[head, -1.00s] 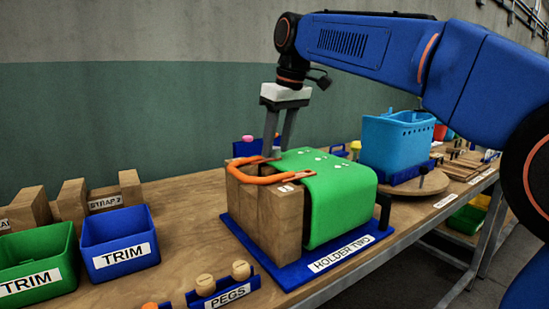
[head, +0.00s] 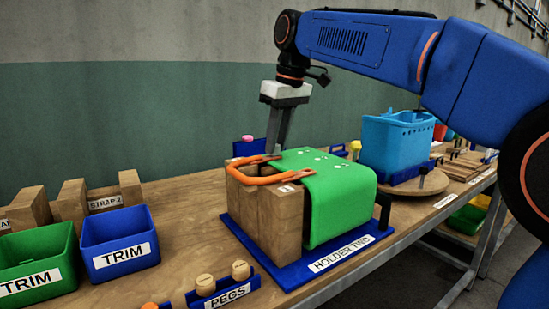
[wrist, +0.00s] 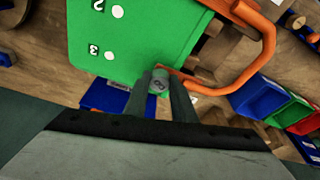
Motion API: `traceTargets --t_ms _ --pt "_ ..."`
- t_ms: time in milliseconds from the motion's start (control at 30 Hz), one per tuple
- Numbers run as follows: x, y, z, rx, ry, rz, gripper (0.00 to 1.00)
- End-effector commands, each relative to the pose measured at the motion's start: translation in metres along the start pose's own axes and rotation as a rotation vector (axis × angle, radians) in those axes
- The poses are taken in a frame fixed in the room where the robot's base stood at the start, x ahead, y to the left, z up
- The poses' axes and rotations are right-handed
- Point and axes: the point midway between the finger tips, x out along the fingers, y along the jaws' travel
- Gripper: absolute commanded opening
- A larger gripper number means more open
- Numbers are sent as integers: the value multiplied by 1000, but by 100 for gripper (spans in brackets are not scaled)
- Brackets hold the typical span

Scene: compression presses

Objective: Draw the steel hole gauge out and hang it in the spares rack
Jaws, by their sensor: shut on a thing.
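My gripper (head: 274,151) points down at the back edge of the green-covered block (head: 340,200), beside the orange handle (head: 258,179). In the wrist view my gripper (wrist: 160,90) is shut on a small round grey end, which looks like the steel hole gauge (wrist: 158,84). It sits at the edge of the green cover, close to the end of the orange handle. The rest of the gauge is hidden. In the head view the fingers and block hide it. I cannot pick out the spares rack for certain.
The block stands on a blue base labelled HOLDER TWO (head: 340,262). Blue (head: 119,244) and green (head: 38,266) TRIM bins and a PEGS holder (head: 228,296) are at the left. A light-blue basket (head: 395,145) stands behind on the right.

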Motion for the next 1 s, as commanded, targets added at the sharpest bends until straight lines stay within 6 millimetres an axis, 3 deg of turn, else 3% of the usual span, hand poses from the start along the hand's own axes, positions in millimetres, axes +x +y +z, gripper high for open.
traceTargets --t_ms 1000 --pt "-19 0 -5 0 -1 -1 0"
